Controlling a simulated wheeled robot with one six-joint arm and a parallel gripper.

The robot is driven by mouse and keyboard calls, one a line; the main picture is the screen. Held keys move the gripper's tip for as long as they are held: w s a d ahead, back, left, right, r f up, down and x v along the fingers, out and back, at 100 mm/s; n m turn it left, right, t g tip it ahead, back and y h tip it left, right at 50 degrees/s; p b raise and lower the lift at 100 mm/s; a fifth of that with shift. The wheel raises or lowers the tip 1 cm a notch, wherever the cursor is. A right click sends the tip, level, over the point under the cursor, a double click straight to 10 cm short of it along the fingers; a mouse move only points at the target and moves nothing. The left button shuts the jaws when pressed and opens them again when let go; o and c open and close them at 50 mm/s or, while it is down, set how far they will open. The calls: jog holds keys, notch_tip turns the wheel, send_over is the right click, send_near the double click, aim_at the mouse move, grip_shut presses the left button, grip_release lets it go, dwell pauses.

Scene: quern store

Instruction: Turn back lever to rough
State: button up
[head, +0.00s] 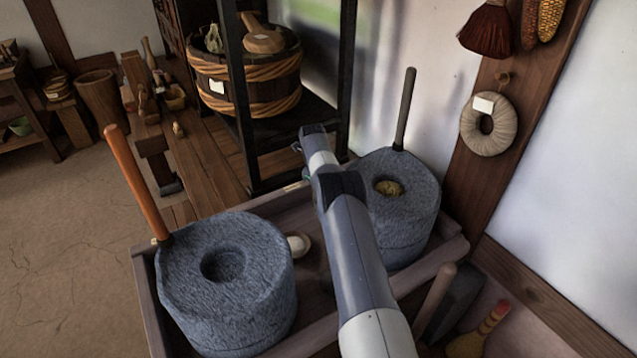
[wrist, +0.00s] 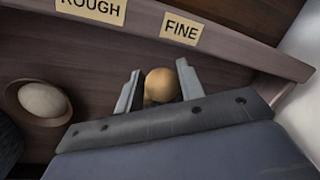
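In the wrist view a round wooden knob (wrist: 161,84) stands between the two fingers of my gripper (wrist: 157,88). The fingers are apart, one on each side of the knob; a narrow gap shows on the left, and I cannot tell if the right finger touches it. The knob's lower part is hidden by my gripper. A ROUGH label (wrist: 92,9) and a FINE label (wrist: 181,29) sit on the wooden board beyond; the knob is nearer the FINE label. In the head view my arm hides the gripper and knob.
Two grey stone querns, left (head: 227,285) and right (head: 405,215), with upright handles stand in a wooden tray (head: 145,295). A small dish with a pale lump (wrist: 42,100) lies left of my gripper. A dark frame with a wooden tub (head: 250,95) stands behind.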

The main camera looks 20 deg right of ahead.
grip_shut()
jog(key=shift+a, duration=0.1)
jog(key=shift+s+a+n+b, duration=0.35)
jog(key=shift+a+n, duration=0.25)
jog(key=shift+n, duration=0.6)
jog(key=shift+s+a+n+t+y, duration=0.1)
jog(key=shift+s+a+n+y, duration=0.35)
jog(key=shift+n, duration=0.8)
jog(key=shift+s+a+n+t+y, duration=0.15)
jog(key=shift+s+a+n, duration=0.55)
jog(key=shift+n, duration=0.6)
jog(key=shift+s+a+n+t+y, duration=0.1)
jog(key=shift+s+a+n+y, duration=0.25)
jog(key=shift+s+n, duration=0.65)
jog(key=shift+w+n, duration=0.25)
jog(key=shift+n, duration=0.1)
jog(key=shift+o, duration=2.1)
grip_release()
